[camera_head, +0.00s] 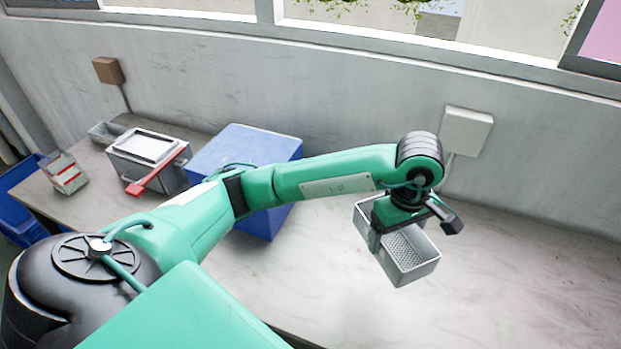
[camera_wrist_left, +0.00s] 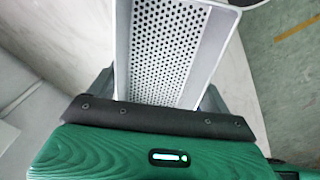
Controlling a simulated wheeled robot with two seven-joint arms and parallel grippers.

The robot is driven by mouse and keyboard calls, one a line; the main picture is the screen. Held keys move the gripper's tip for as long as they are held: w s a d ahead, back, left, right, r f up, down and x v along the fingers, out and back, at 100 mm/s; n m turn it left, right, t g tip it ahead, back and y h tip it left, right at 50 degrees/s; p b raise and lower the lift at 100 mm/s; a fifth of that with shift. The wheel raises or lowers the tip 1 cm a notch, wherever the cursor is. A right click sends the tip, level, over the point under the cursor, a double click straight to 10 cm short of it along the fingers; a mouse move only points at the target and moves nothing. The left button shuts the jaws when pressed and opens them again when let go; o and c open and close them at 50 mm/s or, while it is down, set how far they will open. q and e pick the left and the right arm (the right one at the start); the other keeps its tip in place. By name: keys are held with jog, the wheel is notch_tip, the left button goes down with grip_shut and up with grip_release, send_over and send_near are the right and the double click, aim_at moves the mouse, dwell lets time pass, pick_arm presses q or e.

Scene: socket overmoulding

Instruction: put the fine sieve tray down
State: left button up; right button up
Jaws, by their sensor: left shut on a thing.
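The fine sieve tray (camera_head: 408,262) is a light grey rectangular tray with a perforated bottom. It is at the right of the head view, over the pale bench. My left gripper (camera_head: 385,232) is above it and shut on it. In the left wrist view the tray's perforated floor (camera_wrist_left: 168,45) fills the upper middle, just beyond the dark edge of my left gripper. I cannot tell whether the tray touches the bench. My right gripper is in neither view.
The pale bench (camera_head: 520,285) is clear around and right of the tray. A blue box (camera_head: 262,150) stands behind my left arm. A grey container with a red-handled tool (camera_head: 158,172) stands further left. A white wall box (camera_head: 465,130) is on the back wall.

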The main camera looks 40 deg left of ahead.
aim_at(392, 248)
pick_arm(q)
notch_tip(392, 248, down, 7)
jog(key=shift+s+r+p, duration=0.1)
jog(key=shift+p, duration=0.3)
notch_tip(392, 248, down, 8)
jog(key=shift+f+p, duration=0.25)
jog(key=shift+p, duration=0.25)
jog(key=shift+f, duration=0.55)
notch_tip(392, 248, down, 4)
jog(key=shift+r+p, duration=0.25)
jog(key=shift+p, duration=0.05)
jog(key=shift+f, duration=0.15)
jog(key=o, duration=1)
jog(key=shift+c, duration=0.2)
jog(key=shift+r, duration=0.2)
notch_tip(392, 248, up, 4)
jog(key=shift+r+b, duration=0.25)
jog(key=shift+b, duration=0.35)
notch_tip(392, 248, up, 7)
jog(key=b, duration=0.1)
jog(key=shift+r, duration=0.15)
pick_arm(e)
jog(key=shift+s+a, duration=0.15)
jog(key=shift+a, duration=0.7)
